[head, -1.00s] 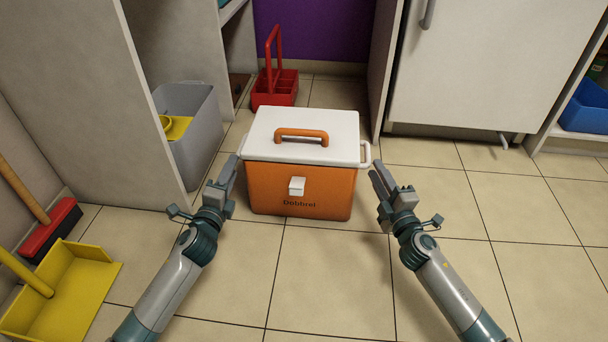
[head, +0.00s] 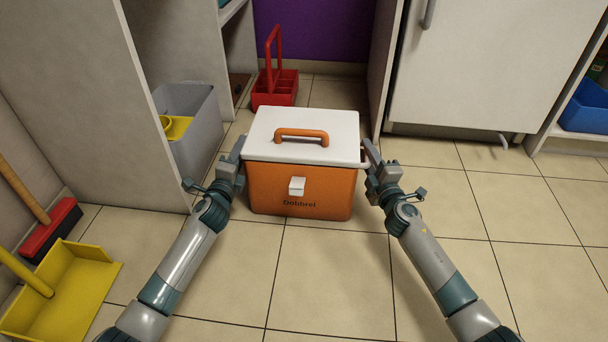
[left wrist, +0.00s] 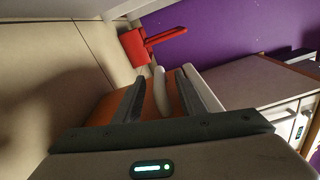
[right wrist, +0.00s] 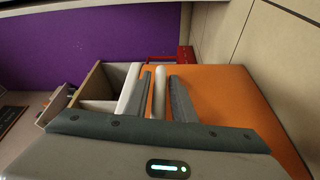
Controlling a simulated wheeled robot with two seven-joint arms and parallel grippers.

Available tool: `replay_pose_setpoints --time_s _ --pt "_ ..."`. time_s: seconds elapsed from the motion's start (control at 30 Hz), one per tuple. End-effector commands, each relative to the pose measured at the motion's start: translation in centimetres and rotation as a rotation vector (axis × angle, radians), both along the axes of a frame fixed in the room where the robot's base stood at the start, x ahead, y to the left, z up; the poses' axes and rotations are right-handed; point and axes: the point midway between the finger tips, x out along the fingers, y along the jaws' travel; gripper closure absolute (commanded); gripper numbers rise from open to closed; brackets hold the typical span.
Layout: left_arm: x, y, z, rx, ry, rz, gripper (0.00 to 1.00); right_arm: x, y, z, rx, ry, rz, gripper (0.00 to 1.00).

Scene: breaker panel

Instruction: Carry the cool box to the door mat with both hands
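The orange cool box (head: 300,188) with a white lid (head: 304,124) and orange top handle stands upright on the tiled floor. My left gripper (head: 238,152) is at its left side; in the left wrist view its fingers (left wrist: 160,98) are apart, with the white side handle (left wrist: 159,90) between them. My right gripper (head: 369,150) is at the right side; in the right wrist view its fingers (right wrist: 160,98) are apart on either side of the other white handle (right wrist: 159,92). Neither gripper is visibly closed on its handle. No door mat is seen.
A grey bin (head: 190,135) stands left of the box, and a red caddy (head: 274,88) behind it. A yellow dustpan (head: 65,295) and a red broom (head: 50,230) are at the far left. The floor in front and to the right is clear.

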Motion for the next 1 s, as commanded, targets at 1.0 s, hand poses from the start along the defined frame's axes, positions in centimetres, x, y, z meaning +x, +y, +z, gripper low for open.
replay_pose_setpoints --time_s 1.0 --pt "-0.05 -0.01 -0.08 0.003 0.001 0.000 1.00 -0.03 -0.03 -0.05 -0.002 0.000 -0.001 1.00"
